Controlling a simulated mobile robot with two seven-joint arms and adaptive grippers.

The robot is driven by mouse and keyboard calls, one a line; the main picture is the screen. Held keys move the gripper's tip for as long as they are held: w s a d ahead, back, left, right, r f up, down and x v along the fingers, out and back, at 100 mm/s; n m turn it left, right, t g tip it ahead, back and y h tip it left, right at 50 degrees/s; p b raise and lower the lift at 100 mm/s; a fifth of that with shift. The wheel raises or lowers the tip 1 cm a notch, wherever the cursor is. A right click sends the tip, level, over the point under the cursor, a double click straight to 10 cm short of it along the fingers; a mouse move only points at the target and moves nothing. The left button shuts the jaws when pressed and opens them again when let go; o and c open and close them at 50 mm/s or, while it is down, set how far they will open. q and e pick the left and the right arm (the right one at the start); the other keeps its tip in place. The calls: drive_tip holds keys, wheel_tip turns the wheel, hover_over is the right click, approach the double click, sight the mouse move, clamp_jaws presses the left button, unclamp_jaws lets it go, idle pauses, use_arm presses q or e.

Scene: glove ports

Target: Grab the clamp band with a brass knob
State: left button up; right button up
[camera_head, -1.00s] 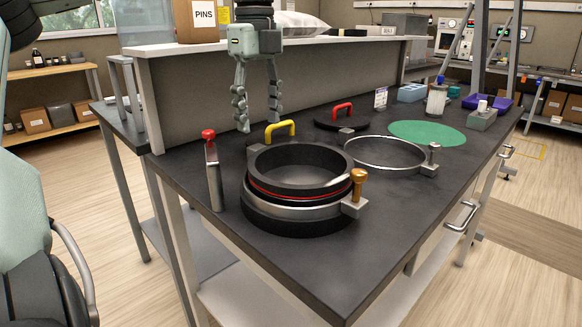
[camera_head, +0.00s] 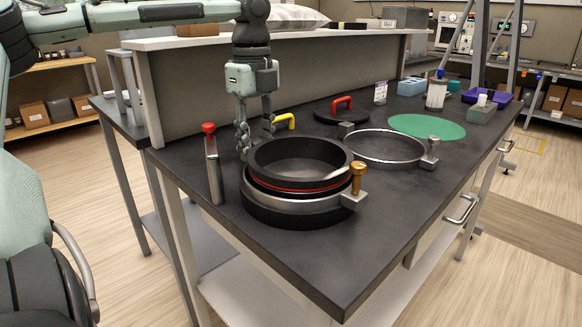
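The clamp band with a brass knob is a silver band (camera_head: 285,203) around the black ring port (camera_head: 297,182). Its brass knob (camera_head: 358,175) stands upright at the right side, on a grey block. A red line runs around the port just above the band. My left gripper (camera_head: 257,143) points down at the far left side of the port. Its fingers are apart with nothing between them. Whether the fingertips touch the port's far edge I cannot tell. The far side of the band is hidden. My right gripper is not in view.
A red-topped upright tool (camera_head: 213,170) stands left of the port. A yellow handle (camera_head: 285,121) is behind it, close to my gripper. A second silver band (camera_head: 385,161) with a grey knob lies to the right. A red-handled black lid (camera_head: 342,115) lies farther back. The front right bench top is clear.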

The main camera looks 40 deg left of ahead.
use_arm(q)
clamp_jaws()
drive_tip(key=shift+r, duration=0.15)
